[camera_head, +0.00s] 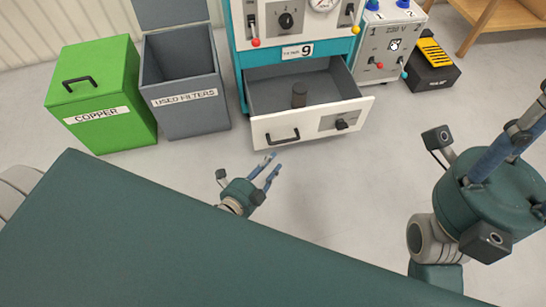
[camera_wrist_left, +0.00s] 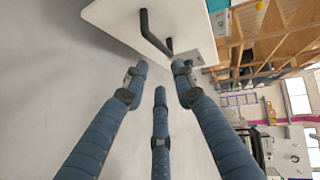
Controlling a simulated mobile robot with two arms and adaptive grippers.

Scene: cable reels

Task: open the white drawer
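The white drawer (camera_head: 312,122) is pulled out of the teal cabinet (camera_head: 238,62) marked 9, and its grey inside shows. Its black handle (camera_head: 283,136) is on the left of the front, with a dark latch (camera_head: 342,124) on the right. A small dark cylinder (camera_head: 299,95) stands inside. My left gripper (camera_head: 273,164) is open and empty, just in front of and below the handle, apart from it. The left wrist view shows the handle (camera_wrist_left: 152,35) and drawer front (camera_wrist_left: 190,30) beyond the spread fingers (camera_wrist_left: 159,78). My right gripper (camera_head: 503,150) is at the right, its fingertips unclear.
A green COPPER box (camera_head: 105,110) and a grey USED FILTERS bin (camera_head: 190,110) stand left of the cabinet. A grey 220 V unit (camera_head: 388,50) and a black-yellow case (camera_head: 432,65) stand right. The floor before the drawer is clear.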

